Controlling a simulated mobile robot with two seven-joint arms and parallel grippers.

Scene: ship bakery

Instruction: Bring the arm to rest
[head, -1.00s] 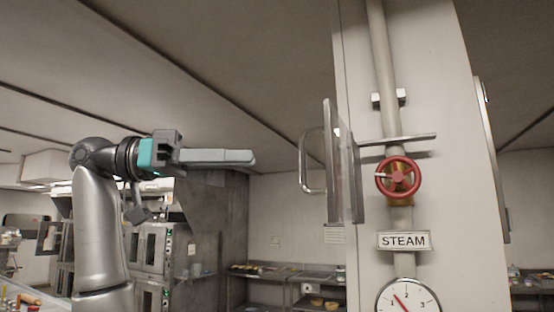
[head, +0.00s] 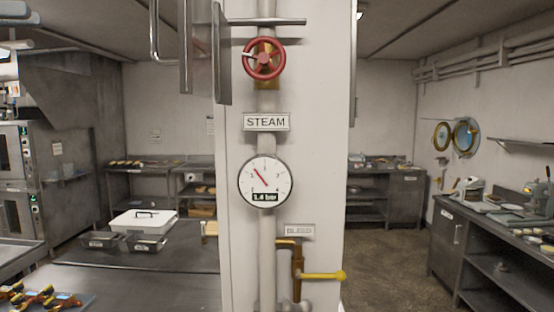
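My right gripper is not in view. A red valve wheel (head: 264,58) sits on the pipe of the white column, above a STEAM label (head: 266,122). A clear guard panel (head: 222,60) with a handle (head: 154,30) stands swung out left of the wheel. A round gauge (head: 266,183) reads 1.4 bar.
A yellow lever (head: 322,276) sticks out right below the BLEED label (head: 299,230). Ovens (head: 18,165) stand left. Open floor (head: 390,275) lies right of the column.

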